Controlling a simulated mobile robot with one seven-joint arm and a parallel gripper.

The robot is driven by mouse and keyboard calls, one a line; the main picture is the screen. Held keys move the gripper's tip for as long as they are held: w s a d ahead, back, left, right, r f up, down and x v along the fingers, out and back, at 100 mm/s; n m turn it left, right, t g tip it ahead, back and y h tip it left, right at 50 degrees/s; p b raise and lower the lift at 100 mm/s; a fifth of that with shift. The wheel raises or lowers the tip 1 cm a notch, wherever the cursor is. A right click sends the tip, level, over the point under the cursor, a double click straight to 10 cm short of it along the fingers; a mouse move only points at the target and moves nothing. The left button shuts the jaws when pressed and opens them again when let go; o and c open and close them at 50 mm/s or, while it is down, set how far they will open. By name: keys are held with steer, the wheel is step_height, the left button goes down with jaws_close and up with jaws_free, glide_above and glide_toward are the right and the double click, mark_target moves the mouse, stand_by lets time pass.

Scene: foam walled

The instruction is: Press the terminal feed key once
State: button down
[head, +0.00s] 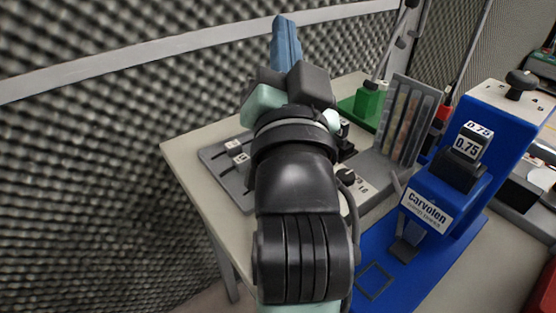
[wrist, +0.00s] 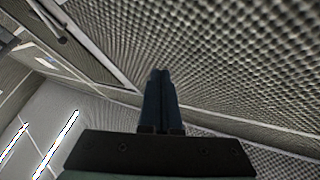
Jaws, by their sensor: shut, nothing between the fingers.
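My gripper (head: 286,42) is raised above the table at its back left in the head view, with its blue fingers together and pointing up and away. In the wrist view the shut fingers (wrist: 160,75) point toward the foam wall, with nothing between them. A blue machine (head: 477,165) labelled "carvolen" stands at the right of the table, well apart from my gripper. It has a dark block marked 0.75 and a black knob on top. I cannot make out which part is the terminal feed key. My arm hides the middle of the table.
A grey unit with sliders (head: 232,160) lies on the left of the table (head: 187,148). A slanted rack (head: 403,118) stands behind the blue machine's left side. A green block (head: 367,102) with a rod stands farther back. Foam walls (head: 90,170) line the left and back.

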steer(key=w+d+f+m+g+p, duration=0.3)
steer(key=f+m+g+p, duration=0.5)
steer(key=p, duration=1.4)
steer(key=s+a+f+m+g+y+p, duration=0.1)
steer(key=s+m+p, duration=0.3)
steer(key=p, duration=0.5)
steer(key=s+a+f+m+g+y+p, duration=0.1)
steer(key=s+m+g+p, duration=0.3)
steer(key=p, duration=0.5)
steer(key=shift+s+a+f+m, duration=0.25)
steer(key=shift+a+f+m, duration=0.4)
steer(key=shift+m, duration=0.35)
step_height(320, 180, down, 7)
steer(key=b, duration=0.8)
steer(key=shift+f+b, duration=0.4)
steer(key=shift+f, duration=0.5)
steer(key=shift+f, duration=0.1)
